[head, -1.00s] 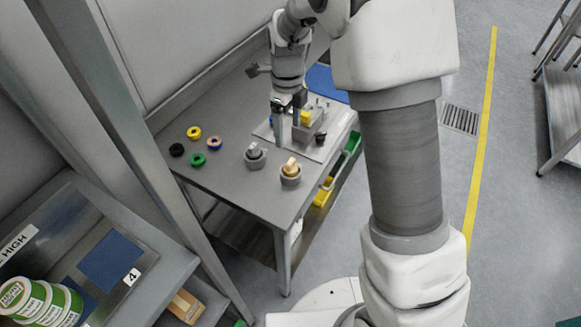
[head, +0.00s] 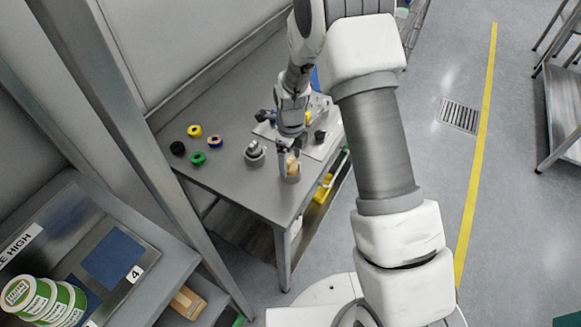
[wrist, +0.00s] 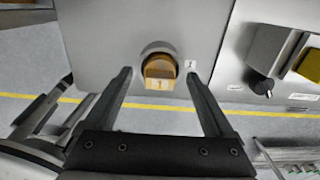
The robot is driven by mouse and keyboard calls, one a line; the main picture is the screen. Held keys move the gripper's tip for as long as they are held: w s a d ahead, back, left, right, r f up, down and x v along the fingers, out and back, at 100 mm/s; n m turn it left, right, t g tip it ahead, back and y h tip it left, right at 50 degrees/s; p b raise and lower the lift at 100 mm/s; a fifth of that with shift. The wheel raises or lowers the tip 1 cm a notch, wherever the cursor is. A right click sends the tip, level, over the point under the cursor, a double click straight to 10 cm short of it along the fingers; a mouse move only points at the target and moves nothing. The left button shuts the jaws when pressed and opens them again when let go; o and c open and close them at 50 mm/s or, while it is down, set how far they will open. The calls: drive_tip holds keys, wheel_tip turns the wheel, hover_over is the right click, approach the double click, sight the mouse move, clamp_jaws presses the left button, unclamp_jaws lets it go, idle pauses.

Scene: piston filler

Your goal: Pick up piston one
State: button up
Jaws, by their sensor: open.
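Piston one is a tan block marked "1" (wrist: 160,72) on a round grey holder (wrist: 157,48). It shows in the middle of the wrist view, upper part. In the head view the tan piston (head: 292,167) is near the table's front right corner, partly hidden by my gripper. My gripper (wrist: 158,73) is open and empty. Its two fingers lie to the left and right of the piston in the wrist view, with space on both sides. In the head view my gripper (head: 291,155) hangs right over it. Whether the fingertips reach down beside the piston is unclear.
A second, grey piston in a holder (head: 255,153) stands to the left. Yellow (head: 195,131), black (head: 177,149) and other rings lie farther left on the grey table (head: 225,180). A machine plate with a dark knob (wrist: 261,84) and yellow block (wrist: 309,65) is close by.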

drive_tip(key=shift+f, duration=0.2)
clamp_jaws()
idle(0.3)
